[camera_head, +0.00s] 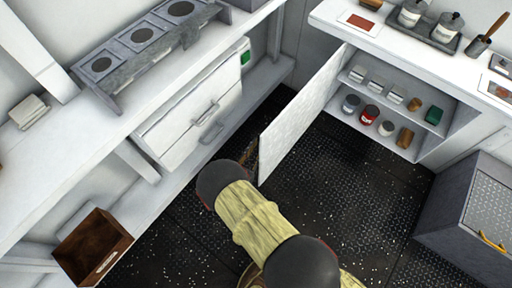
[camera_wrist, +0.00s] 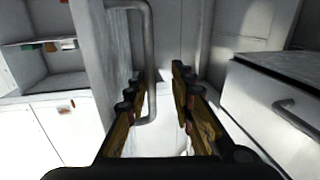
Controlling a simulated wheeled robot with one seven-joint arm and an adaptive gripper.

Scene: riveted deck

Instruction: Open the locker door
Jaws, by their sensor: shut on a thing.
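The locker door (camera_head: 305,112) is a pale panel that stands swung well open from the locker (camera_head: 436,143), so the shelves inside show in the head view. In the wrist view the door (camera_wrist: 101,45) is at the left, with a grey bar handle (camera_wrist: 148,50) on its face. My gripper (camera_wrist: 159,74) is at this handle, with the bar between its two fingers, and is shut on it. In the head view my arm hides most of the gripper, and the handle is not visible.
Cans, boxes and jars (camera_head: 368,114) stand on the locker's shelves. A drawer unit (camera_head: 195,113) under the left counter faces the door. A brown crate (camera_head: 92,247) is at the lower left and a grey bin (camera_head: 467,222) at the right. The dark floor (camera_head: 330,190) between is clear.

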